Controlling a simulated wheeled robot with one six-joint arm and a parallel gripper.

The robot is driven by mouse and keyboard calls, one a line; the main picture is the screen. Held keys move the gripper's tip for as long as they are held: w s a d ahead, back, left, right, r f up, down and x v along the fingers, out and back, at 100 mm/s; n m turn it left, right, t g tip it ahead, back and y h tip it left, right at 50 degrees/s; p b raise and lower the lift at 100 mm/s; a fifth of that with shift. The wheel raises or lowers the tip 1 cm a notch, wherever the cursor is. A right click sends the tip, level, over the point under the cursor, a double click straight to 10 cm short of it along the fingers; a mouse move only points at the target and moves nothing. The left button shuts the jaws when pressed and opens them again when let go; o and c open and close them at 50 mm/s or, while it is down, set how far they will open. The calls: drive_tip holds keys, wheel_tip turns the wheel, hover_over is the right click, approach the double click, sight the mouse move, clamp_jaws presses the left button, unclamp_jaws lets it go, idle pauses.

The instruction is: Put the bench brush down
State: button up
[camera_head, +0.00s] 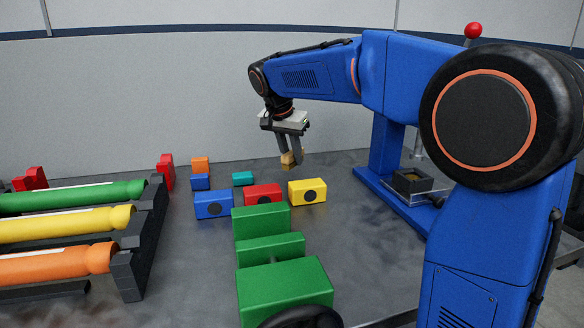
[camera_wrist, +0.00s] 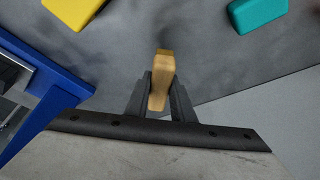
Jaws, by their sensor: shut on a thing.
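The bench brush is a small tan, wood-coloured piece (camera_head: 289,160) between the fingers of my gripper (camera_head: 290,150). In the wrist view the tan brush (camera_wrist: 162,72) stands out past the dark fingertips of my gripper (camera_wrist: 162,90), one finger on each side. My gripper points down and is shut on the brush over the back part of the grey table (camera_head: 340,180). The brush's bristles cannot be made out. Whether its lower end touches the table cannot be told.
Yellow (camera_head: 307,191), red (camera_head: 263,194), blue (camera_head: 213,204) and teal (camera_head: 242,178) blocks lie in front of the gripper and to its left. Large green blocks (camera_head: 285,289) stand nearer. A rack of coloured tubes (camera_head: 70,228) is at left. A blue stand (camera_head: 388,160) rises at right.

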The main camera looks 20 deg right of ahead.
sight(292, 167)
drive_tip(key=shift+f, duration=1.9)
drive_tip(key=shift+f, duration=0.3)
drive_tip(key=o, duration=0.9)
drive_tip(key=shift+f, duration=0.15)
drive_tip(key=shift+s, duration=0.1)
drive_tip(key=shift+f, duration=0.1)
drive_tip(key=shift+r, duration=0.5)
drive_tip(key=v, duration=1.2)
